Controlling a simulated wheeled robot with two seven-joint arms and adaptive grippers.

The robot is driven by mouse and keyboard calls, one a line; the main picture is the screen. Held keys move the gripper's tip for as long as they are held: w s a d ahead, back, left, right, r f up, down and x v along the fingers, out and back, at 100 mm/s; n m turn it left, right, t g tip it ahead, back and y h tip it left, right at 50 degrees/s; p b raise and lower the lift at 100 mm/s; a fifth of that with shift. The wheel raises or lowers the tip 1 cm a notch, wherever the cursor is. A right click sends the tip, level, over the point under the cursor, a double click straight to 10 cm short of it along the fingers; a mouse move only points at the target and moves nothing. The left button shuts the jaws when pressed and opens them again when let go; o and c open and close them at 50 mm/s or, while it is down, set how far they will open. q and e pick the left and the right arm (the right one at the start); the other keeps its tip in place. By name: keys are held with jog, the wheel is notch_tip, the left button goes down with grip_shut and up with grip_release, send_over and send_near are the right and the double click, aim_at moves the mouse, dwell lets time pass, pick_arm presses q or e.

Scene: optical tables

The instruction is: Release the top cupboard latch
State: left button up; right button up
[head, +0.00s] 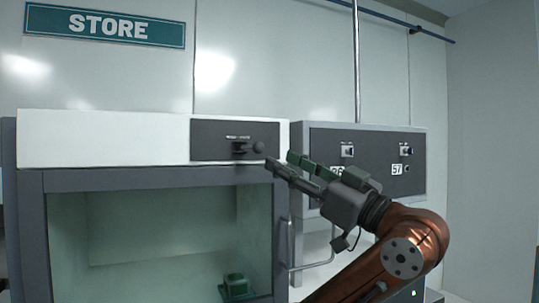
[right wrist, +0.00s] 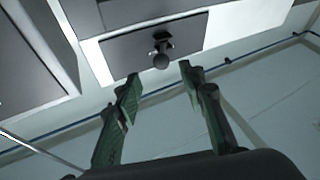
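The top cupboard latch (head: 247,148) is a small dark lever with a round knob, on a dark plate (head: 210,140) set in the white strip above the cupboard's glass front. In the right wrist view the latch knob (right wrist: 161,61) shows beyond and between the fingertips. My right gripper (head: 280,161) is open, its green-padded fingers pointing at the knob from the right. In the right wrist view the right gripper (right wrist: 160,83) has a wide gap with nothing in it; the knob looks just past the tips, and contact cannot be told. My left gripper is not in view.
The cupboard (head: 30,230) has a glass front with a green object (head: 235,286) inside. A second grey unit (head: 318,140) with two switches stands to the right, behind my right arm. A door handle (head: 312,267) sits below the gripper. A STORE sign (head: 105,25) hangs above.

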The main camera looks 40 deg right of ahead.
jog(key=shift+v, duration=1.65)
jog(key=shift+f, duration=0.1)
